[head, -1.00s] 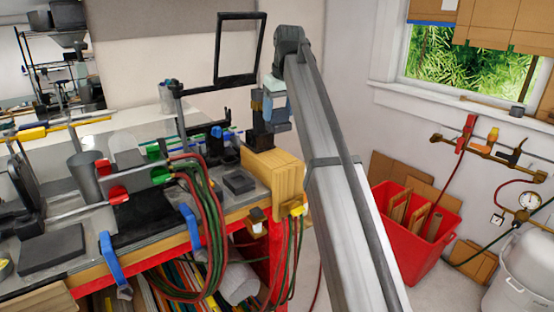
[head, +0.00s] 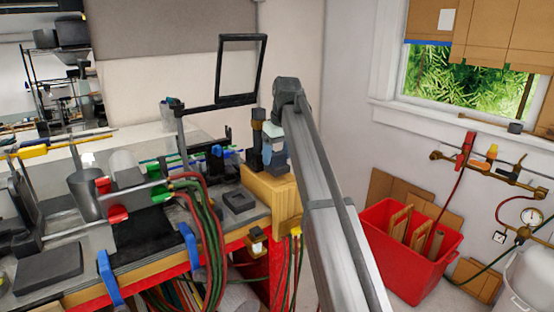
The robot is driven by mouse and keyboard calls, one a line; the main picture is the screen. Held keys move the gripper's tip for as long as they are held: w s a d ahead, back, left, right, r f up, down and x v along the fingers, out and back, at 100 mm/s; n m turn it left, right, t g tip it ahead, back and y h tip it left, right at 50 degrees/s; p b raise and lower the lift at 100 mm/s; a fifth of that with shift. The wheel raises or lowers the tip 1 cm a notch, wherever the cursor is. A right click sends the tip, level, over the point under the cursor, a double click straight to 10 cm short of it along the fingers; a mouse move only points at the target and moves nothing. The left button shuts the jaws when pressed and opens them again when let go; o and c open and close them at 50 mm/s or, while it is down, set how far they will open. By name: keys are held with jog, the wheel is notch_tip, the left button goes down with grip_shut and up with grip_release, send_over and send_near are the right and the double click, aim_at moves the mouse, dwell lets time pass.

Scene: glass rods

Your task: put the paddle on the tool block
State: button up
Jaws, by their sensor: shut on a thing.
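The tool block (head: 268,190) is a pale yellow wooden block at the right end of the bench. What I take to be the paddle (head: 256,146) is a dark upright piece with a brass-coloured band, just above the block's top. My gripper (head: 270,152) is beside it, low over the block, and is shut on it. The arm link partly hides the gripper, and the fingertips are not clear. I cannot tell whether the paddle's lower end touches the block or is in a slot.
A black open frame (head: 241,70) stands on a post behind the block. Red and green hoses (head: 200,215) loop over the bench front, left of the block. A small dark slab (head: 239,201) lies beside the block. A red bin (head: 408,252) stands on the floor at right.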

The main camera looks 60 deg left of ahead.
aim_at(283, 167)
jog(key=shift+x, duration=0.85)
jog(key=shift+d+f, duration=0.1)
jog(key=shift+d, duration=0.1)
jog(key=o, duration=1.2)
jog(key=v, duration=1.2)
